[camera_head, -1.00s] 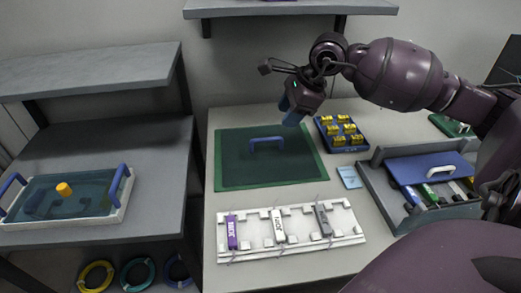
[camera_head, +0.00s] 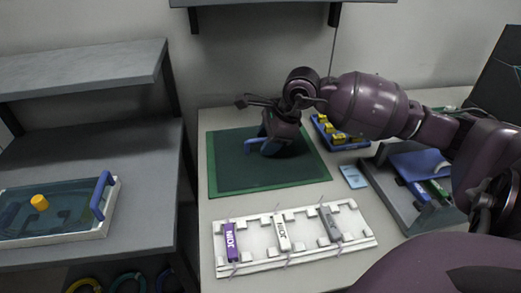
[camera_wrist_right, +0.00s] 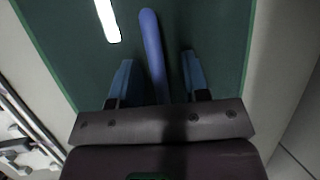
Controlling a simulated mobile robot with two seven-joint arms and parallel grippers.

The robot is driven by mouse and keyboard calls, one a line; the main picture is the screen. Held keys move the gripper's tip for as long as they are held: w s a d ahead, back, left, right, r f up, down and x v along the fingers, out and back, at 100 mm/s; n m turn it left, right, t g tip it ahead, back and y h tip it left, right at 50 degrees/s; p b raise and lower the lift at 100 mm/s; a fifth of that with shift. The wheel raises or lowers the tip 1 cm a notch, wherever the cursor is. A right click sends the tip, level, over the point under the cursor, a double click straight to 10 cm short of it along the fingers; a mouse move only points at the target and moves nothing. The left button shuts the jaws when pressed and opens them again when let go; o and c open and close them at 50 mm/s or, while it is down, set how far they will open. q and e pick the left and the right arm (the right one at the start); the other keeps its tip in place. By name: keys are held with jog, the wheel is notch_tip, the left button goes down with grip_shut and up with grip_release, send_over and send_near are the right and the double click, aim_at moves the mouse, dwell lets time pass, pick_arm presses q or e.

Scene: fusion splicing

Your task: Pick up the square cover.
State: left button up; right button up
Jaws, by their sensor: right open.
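In the right wrist view the handle (camera_wrist_right: 152,50) runs between the two open blue fingers (camera_wrist_right: 157,65), with a gap on each side. I cannot tell whether the fingertips are level with it. My left gripper is not in view.
A white holder (camera_head: 262,258) with several labelled pieces lies in front of the cover. A blue tray of yellow parts (camera_head: 322,123), a light blue card (camera_head: 353,177) and a grey open box (camera_head: 396,203) are to the right. A blue-handled tray (camera_head: 104,222) sits on the left shelf.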

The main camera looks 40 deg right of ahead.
jog(key=shift+r, duration=0.15)
grip_shut()
